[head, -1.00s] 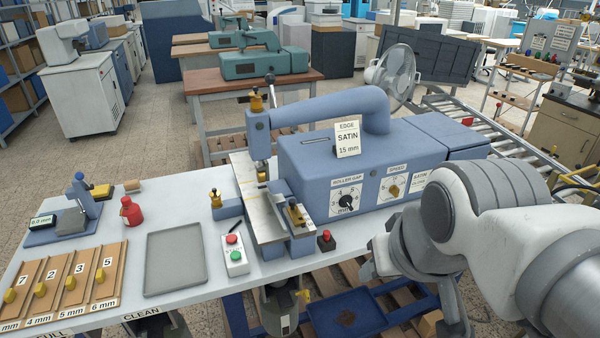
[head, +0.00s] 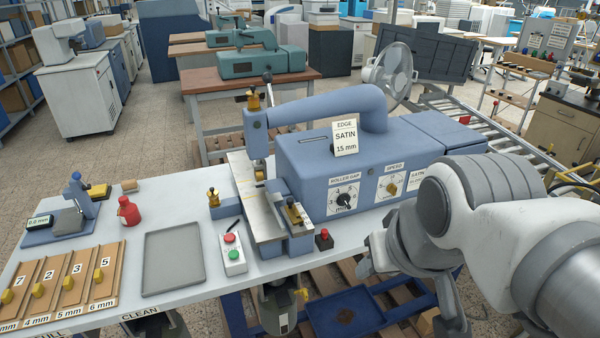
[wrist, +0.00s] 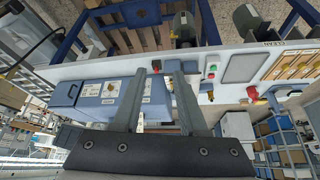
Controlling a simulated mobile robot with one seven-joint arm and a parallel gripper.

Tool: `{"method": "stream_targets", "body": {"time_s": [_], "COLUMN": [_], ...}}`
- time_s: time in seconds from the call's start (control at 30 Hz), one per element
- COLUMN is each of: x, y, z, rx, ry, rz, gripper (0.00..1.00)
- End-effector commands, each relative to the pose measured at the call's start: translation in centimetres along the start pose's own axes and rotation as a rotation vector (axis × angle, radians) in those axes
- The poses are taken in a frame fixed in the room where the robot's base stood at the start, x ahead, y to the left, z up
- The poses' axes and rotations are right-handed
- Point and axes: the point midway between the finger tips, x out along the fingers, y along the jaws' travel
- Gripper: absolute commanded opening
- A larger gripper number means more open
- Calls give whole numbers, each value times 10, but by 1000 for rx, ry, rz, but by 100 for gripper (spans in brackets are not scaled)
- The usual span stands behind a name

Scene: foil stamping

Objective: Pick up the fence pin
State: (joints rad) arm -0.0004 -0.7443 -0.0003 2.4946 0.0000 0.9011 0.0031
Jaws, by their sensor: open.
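Two brass-knobbed pins show in the head view, and I cannot tell which is the fence pin. One brass pin (head: 213,197) stands upright in a small blue block on the white table, left of the machine. Another brass piece (head: 294,213) sits on a blue block at the front of the machine's metal plate. My gripper (wrist: 159,72) is open and empty in the wrist view, with its two dark fingers apart over the table's edge area. In the head view it is to the right of both pins, well apart from them, and partly hidden by my arm.
The blue edging machine (head: 365,165) fills the table's right half. A green-and-red button box (head: 233,254), a black-and-red button (head: 324,239), a grey tray (head: 172,258) and a red bottle (head: 129,211) stand on the table. Numbered wooden gauges (head: 60,285) lie front left.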

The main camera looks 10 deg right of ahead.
Motion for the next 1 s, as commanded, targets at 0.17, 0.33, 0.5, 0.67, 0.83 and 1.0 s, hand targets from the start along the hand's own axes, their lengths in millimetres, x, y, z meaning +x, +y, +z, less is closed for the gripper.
{"method": "stream_targets", "body": {"time_s": [0.17, 0.33, 0.5, 0.67, 0.83, 1.0], "x": [4, 17, 40, 72, 114, 166], "y": [0, 0, -1, -2, -4, -7], "z": [-25, -70, -116, -155, -192, -222], "rx": [38, 114, 192, 264, 336, 405], "ry": [-30, -83, -134, -180, -228, -271], "rz": [-3, -1, 10, 29, 58, 96], "gripper": [42, 42, 42, 42, 42, 42]}}
